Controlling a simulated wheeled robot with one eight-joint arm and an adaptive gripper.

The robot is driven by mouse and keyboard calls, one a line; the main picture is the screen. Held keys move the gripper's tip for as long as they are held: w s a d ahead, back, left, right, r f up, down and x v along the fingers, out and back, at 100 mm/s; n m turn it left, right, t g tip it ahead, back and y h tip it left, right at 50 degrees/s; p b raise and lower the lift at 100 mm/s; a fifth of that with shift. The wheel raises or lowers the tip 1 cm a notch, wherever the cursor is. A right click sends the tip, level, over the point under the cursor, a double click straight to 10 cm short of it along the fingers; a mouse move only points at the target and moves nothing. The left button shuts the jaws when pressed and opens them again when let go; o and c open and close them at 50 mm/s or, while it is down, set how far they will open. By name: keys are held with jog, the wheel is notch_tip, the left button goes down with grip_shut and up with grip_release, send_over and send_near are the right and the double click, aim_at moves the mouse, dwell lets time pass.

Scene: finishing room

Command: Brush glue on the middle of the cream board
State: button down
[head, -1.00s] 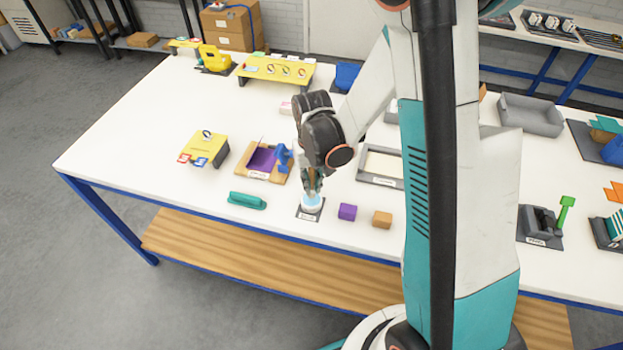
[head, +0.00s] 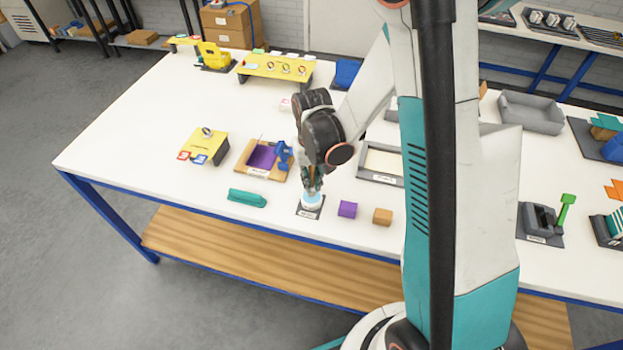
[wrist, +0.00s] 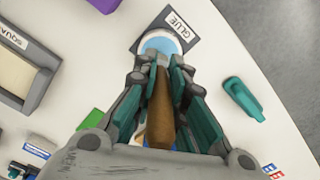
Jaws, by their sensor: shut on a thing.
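My gripper (head: 312,186) points down over the glue pot (head: 311,205) near the table's front edge. In the wrist view, my gripper (wrist: 161,72) is shut on the brown wooden handle of the brush (wrist: 160,110). The brush's lower end reaches to the white pot with light blue contents, which also shows in the wrist view (wrist: 160,42); the bristles are hidden. The pot stands on a dark mat labelled GLUE. The cream board (head: 383,161) lies in a grey-rimmed tray to the right and farther back. Part of it also shows at the wrist view's left edge (wrist: 14,72).
A purple block (head: 347,209) and an orange-brown block (head: 382,216) stand right of the pot. A teal object (head: 247,198) lies left of it. A wooden tray (head: 243,166) with a purple sheet and blue tool is behind left. The table's front-left area is bare.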

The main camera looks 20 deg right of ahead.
aim_at(312, 187)
jog(key=shift+s+f+b, duration=0.1)
jog(key=shift+f+b, duration=0.35)
jog(key=shift+b, duration=0.15)
dwell(1.8)
jog(key=shift+r, duration=0.15)
jog(key=shift+r+p, duration=2.1)
jog(key=shift+r, duration=1.3)
jog(key=shift+f, duration=0.1)
